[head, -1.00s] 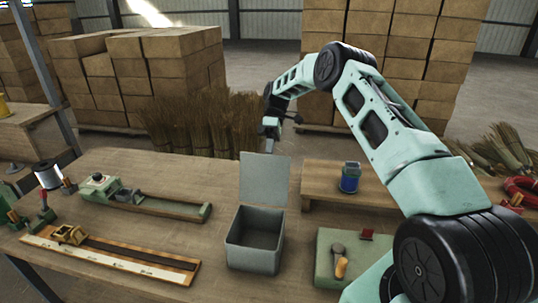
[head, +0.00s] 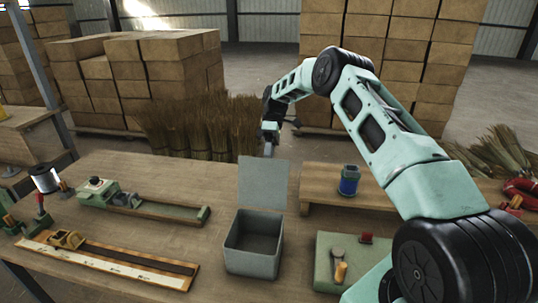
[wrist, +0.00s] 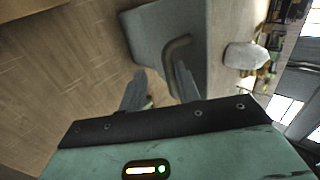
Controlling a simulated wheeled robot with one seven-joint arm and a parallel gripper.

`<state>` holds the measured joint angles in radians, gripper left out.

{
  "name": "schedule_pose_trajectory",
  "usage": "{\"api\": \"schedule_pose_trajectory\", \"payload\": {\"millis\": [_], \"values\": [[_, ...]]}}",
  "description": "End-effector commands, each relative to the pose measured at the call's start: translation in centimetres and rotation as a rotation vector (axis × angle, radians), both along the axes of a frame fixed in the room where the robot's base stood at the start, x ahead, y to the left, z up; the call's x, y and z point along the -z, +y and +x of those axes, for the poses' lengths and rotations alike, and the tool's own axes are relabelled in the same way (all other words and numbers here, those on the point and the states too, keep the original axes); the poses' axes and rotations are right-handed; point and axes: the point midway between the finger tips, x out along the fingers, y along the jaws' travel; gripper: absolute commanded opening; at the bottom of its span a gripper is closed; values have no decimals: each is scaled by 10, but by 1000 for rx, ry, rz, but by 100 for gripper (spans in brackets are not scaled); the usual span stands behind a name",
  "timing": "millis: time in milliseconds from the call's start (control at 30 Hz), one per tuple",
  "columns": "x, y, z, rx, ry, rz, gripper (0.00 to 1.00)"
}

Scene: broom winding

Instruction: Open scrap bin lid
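The scrap bin (head: 252,262) is a grey metal box on the workbench, with its dark inside showing. Its lid (head: 263,186) stands open and roughly upright at the bin's back edge. My gripper (head: 268,149) is at the lid's top edge, on its far side, with the fingers pointing down. In the wrist view the grey lid (wrist: 150,40) has a curved handle (wrist: 176,50). My gripper (wrist: 160,85) has its two fingers apart, with the right one close to the handle. I cannot tell whether they touch.
A green bench fixture (head: 150,205) and a ruled board (head: 105,262) lie left of the bin. A blue jar (head: 349,181) stands on a raised wooden shelf to the right. A green block with tools (head: 340,262) is at the front right. Bristle bundles (head: 195,125) stand behind the bench.

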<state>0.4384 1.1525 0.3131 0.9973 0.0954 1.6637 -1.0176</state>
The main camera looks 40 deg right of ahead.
Motion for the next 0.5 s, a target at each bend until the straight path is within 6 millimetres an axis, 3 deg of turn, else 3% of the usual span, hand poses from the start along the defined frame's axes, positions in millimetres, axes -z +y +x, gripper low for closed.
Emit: {"api": "schedule_pose_trajectory", "payload": {"millis": [500], "values": [[-42,-28,29,0,-2,0,33]]}}
